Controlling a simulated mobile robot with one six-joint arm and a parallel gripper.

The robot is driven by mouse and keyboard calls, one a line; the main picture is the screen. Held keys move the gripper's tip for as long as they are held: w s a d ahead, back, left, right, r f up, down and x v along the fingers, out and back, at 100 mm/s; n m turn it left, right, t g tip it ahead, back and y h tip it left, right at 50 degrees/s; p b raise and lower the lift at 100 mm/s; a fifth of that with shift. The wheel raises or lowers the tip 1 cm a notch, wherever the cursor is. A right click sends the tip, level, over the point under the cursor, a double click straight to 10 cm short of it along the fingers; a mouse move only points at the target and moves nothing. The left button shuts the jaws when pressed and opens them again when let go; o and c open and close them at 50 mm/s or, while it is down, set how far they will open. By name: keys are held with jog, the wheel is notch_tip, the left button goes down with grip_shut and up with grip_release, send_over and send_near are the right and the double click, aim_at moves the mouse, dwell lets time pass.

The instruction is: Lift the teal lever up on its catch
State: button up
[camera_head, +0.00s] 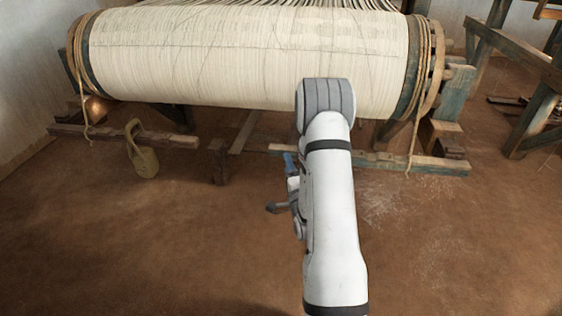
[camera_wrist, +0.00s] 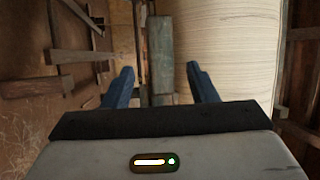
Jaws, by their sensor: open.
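A worn grey-teal wooden bar (camera_wrist: 160,45), which looks like the teal lever, runs lengthwise through the upper middle of the wrist view, beside the cream warp roll. My gripper (camera_wrist: 160,70) is open, with its blue fingers on either side of the bar's line. Nothing is seen gripped, and I cannot tell how far the bar lies beyond the fingertips. In the head view my gripper (camera_head: 281,186) shows partly at the left of my white arm, in front of the loom. I cannot pick out the lever there; my arm covers part of that area. The catch cannot be made out.
The big warp roll (camera_head: 240,55) spans the back, with rope-wound ends. Low wooden beams (camera_head: 400,161) lie beneath it. Timber framing (camera_head: 535,110) stands at the right. The earthen floor in front is clear.

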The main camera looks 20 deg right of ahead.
aim_at(283, 151)
jog(key=shift+b+x, duration=0.5)
jog(key=shift+x, duration=3.25)
jog(key=shift+c, duration=0.5)
grip_shut()
